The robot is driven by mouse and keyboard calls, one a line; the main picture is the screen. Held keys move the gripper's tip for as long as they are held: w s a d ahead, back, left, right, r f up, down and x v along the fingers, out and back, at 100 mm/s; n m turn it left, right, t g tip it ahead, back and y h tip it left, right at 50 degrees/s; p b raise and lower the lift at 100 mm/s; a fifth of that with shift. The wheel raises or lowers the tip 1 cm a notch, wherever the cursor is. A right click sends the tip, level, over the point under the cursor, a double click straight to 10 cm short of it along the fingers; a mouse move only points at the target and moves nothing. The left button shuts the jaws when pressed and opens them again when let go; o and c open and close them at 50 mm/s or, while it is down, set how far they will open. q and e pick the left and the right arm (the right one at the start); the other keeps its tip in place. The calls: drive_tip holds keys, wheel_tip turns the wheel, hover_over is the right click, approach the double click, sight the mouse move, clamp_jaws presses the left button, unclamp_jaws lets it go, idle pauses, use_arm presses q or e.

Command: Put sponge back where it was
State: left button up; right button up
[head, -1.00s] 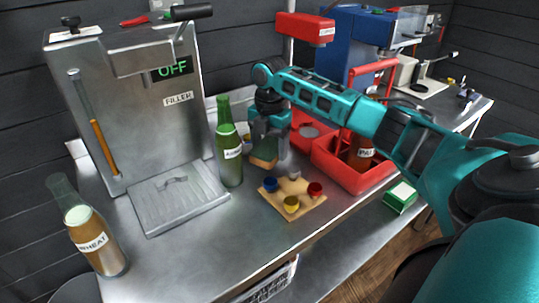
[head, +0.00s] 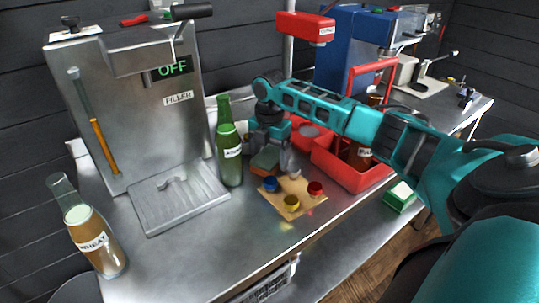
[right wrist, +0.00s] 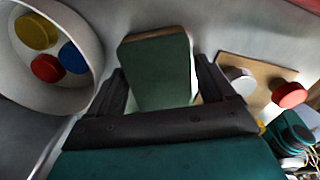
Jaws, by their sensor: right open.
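The sponge (head: 265,161) is a small block with a green face and a tan-brown side. It is at the counter, right of the green bottle (head: 229,150) and behind the wooden board (head: 287,207). My right gripper (head: 272,153) is open around it. In the right wrist view the sponge (right wrist: 160,65) stands out between the two dark fingers, with a visible gap on the right side. The fingers hide part of it in the head view, and I cannot tell whether its underside touches the counter. My left gripper is not in view.
A white bowl (right wrist: 92,25) with caps is left of the sponge in the wrist view. A red crate (head: 352,174) stands right, the filler (head: 130,110) and a wheat bottle (head: 92,240) left. The front counter is clear.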

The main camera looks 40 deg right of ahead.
sight(269, 156)
wheel_tip(269, 156, up, 12)
idle(0.4)
idle(0.6)
